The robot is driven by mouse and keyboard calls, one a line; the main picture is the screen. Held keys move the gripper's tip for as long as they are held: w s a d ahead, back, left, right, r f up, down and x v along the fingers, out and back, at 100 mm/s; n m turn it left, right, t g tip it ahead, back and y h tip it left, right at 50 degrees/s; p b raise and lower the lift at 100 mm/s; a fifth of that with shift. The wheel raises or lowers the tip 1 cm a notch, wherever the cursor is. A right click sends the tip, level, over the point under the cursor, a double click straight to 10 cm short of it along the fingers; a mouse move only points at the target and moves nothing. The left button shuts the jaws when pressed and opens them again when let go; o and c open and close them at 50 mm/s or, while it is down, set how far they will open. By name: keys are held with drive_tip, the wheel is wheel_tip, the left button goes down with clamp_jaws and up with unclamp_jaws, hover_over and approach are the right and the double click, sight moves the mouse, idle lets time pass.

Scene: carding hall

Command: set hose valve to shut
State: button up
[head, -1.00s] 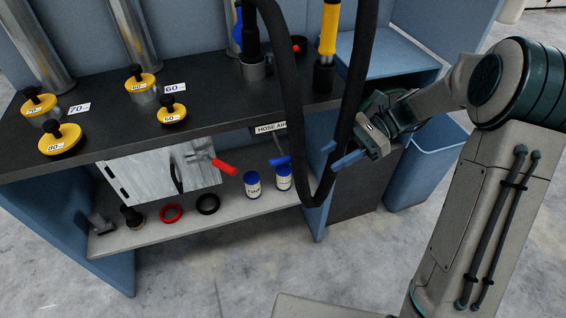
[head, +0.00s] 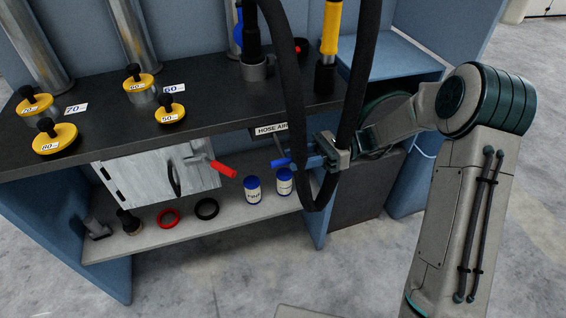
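The hose valve has a blue handle (head: 281,163) below the "HOSE AIR" label (head: 272,129) at the bench's front edge. The handle lies roughly level and points left, slightly down. My gripper (head: 306,153) is just right of the handle, with its blue fingers pointing left toward it. The fingers look apart, one above the other, with nothing seen between them. The black hose (head: 298,110) hangs in a loop here and partly covers the fingertips, so I cannot tell whether they touch the handle.
A red-handled lever (head: 222,169) is to the left, by a white cabinet (head: 140,180). Two blue-capped jars (head: 253,190) (head: 285,182) stand on the shelf (head: 225,220) below. Yellow knobbed discs (head: 55,138) sit on the dark bench top.

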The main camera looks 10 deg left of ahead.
sight(282, 162)
drive_tip(key=shift+x, duration=2)
